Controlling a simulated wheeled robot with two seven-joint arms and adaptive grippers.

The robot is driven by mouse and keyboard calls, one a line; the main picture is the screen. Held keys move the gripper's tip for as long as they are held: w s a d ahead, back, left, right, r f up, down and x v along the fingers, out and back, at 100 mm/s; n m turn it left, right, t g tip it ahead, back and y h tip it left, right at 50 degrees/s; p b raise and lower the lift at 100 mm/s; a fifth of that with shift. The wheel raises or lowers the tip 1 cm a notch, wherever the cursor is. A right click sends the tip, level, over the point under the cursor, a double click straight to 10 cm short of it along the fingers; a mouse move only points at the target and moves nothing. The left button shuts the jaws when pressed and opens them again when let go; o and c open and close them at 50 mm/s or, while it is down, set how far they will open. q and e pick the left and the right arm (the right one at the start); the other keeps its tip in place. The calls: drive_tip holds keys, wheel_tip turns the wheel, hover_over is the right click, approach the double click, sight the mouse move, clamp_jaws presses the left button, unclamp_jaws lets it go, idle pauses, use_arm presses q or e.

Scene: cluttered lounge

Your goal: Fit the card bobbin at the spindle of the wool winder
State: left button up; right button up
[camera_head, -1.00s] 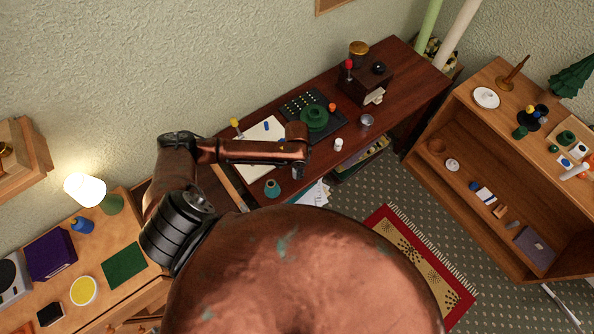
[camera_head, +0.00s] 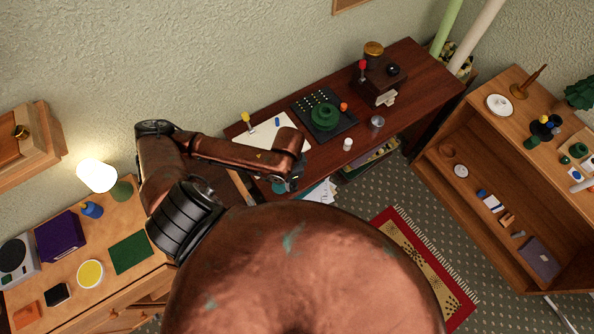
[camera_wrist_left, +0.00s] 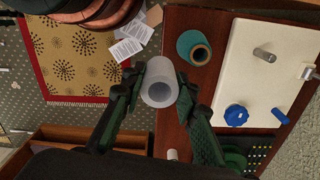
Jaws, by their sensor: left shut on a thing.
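My left gripper (camera_wrist_left: 158,80) is shut on a pale grey hollow tube, the card bobbin (camera_wrist_left: 159,92), in the left wrist view. Its open end faces the camera. The wool winder's white board (camera_wrist_left: 258,78) lies to the right of the bobbin, apart from it. A metal peg (camera_wrist_left: 265,55), which looks like the spindle, stands on it near a blue knob (camera_wrist_left: 236,115). In the head view the board (camera_head: 266,133) lies on the dark desk, partly behind my left arm, which hides the bobbin. My right gripper is not in view.
A teal spool (camera_wrist_left: 194,47) stands on the desk between bobbin and board. A black pegged board with a green round piece (camera_head: 325,116), a white pot (camera_head: 347,144) and a metal cup (camera_head: 377,121) stand farther along the desk (camera_head: 416,87). Papers (camera_head: 318,192) lie beside its front edge.

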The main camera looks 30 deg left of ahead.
use_arm(q)
drive_tip(key=shift+s+a+r+p, duration=0.3)
drive_tip(key=shift+s+r+p, duration=0.1)
drive_tip(key=shift+s, duration=0.1)
drive_tip(key=w+a+n+p, duration=0.2)
drive_tip(key=w+a+n, duration=0.1)
drive_tip(key=a, duration=0.6)
drive_tip(key=w+a+r+n+p, duration=0.1)
drive_tip(key=w+a+n+p, duration=0.2)
drive_tip(key=a, duration=0.6)
drive_tip(key=shift+w+a+r, duration=0.2)
drive_tip(key=shift+w+a, duration=0.2)
drive_tip(key=shift+w, duration=0.1)
drive_tip(key=shift+f+b, duration=0.35)
drive_tip(key=shift+f, duration=2.55)
drive_tip(key=shift+r, duration=0.1)
